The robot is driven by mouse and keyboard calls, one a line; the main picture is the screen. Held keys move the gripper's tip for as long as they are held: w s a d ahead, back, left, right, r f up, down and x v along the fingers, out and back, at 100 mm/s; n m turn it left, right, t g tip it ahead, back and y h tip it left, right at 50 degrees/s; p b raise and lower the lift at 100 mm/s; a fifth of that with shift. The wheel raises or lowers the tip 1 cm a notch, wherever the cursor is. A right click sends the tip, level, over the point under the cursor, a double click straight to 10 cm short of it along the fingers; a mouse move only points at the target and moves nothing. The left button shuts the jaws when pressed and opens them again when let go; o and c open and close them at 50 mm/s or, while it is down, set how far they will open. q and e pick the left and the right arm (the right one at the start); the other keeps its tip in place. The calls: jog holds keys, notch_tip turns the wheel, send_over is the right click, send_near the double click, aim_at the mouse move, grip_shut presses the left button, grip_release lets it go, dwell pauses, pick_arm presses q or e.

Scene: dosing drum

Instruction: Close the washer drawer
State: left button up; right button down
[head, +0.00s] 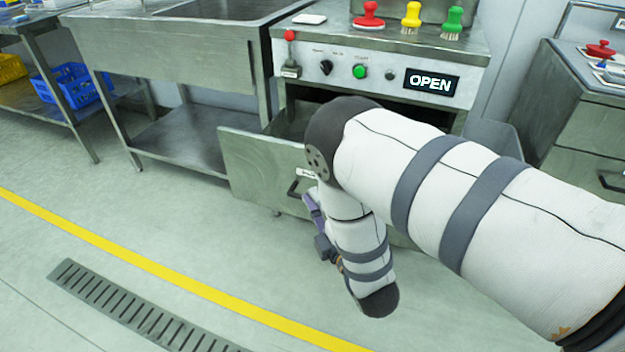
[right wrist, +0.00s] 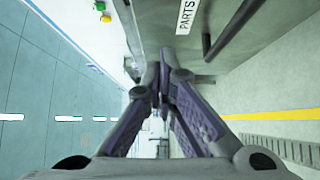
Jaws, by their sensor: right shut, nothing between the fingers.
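The washer drawer (head: 255,165) is pulled out below the machine's control panel, its grey front standing clear of the cabinet. Its dark bar handle (head: 293,187) is partly hidden by my right arm. My right gripper (head: 310,200) is shut and empty, close by the handle in the head view; I cannot tell whether it touches the drawer. In the right wrist view the closed purple fingertips (right wrist: 163,72) are below a PARTS label (right wrist: 187,15) and the handle bar (right wrist: 238,28). My left gripper is not in view.
The washer panel (head: 375,70) shows a lit OPEN sign, and red, yellow and green brushes stand on top. A steel sink table (head: 175,60) is at left, a grey cabinet (head: 560,110) at right. The floor in front is clear, with a drain grate (head: 130,305).

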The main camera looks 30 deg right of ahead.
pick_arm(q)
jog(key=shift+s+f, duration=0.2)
pick_arm(e)
jog(key=shift+w+d, duration=0.55)
jog(key=shift+w, duration=0.5)
jog(key=shift+w+d, duration=0.55)
jog(key=shift+w, duration=0.45)
jog(key=shift+w+d, duration=0.55)
jog(key=shift+w, duration=0.5)
